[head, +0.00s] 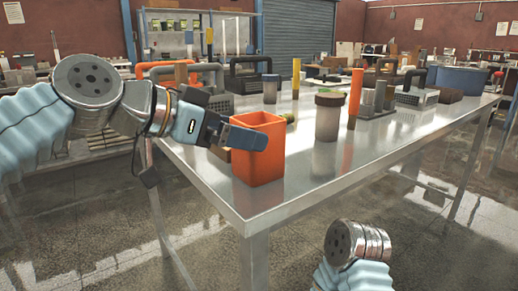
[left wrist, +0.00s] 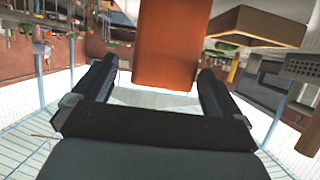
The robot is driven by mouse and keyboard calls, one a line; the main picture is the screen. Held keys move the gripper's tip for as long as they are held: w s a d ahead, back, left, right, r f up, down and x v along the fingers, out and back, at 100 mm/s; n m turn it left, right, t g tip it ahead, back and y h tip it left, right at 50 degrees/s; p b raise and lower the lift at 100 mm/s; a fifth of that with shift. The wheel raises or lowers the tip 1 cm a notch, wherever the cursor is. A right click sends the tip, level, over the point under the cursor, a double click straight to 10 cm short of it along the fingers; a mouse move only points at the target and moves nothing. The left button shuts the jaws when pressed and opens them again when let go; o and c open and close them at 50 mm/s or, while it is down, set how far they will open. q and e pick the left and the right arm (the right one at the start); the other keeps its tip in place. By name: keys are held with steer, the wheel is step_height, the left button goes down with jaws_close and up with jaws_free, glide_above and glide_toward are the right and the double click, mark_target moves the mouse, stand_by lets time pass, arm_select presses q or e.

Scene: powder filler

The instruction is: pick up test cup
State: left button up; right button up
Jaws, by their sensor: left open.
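The orange square cup (head: 258,165) stands upright and open-topped at the near left corner of the metal table. My left gripper (head: 245,138) is at the cup's upper left, with one dark finger crossing in front of its upper wall. In the left wrist view, the two fingers of my left gripper (left wrist: 160,75) are spread apart and empty. The orange-red cup wall (left wrist: 168,42) lies ahead, at the gap between the fingertips. Contact cannot be told. My right arm shows low in the head view, but its gripper is out of view.
The metal table (head: 215,180) has its near edge close below the cup. Black-handled baskets (head: 250,75) stand behind. The near right tabletop is clear.

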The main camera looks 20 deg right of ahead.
arm_select(q)
steer(key=x, duration=0.3)
steer(key=p+x, duration=0.1)
steer(key=shift+w+d+r, duration=0.15)
steer(key=shift+w+d, duration=0.1)
steer(key=shift+w, duration=0.1)
steer(key=shift+w+d+f, duration=0.15)
steer(key=shift+d+f, duration=0.1)
steer(key=shift+d, duration=0.2)
steer(key=c, duration=0.9)
steer(key=shift+r, duration=0.1)
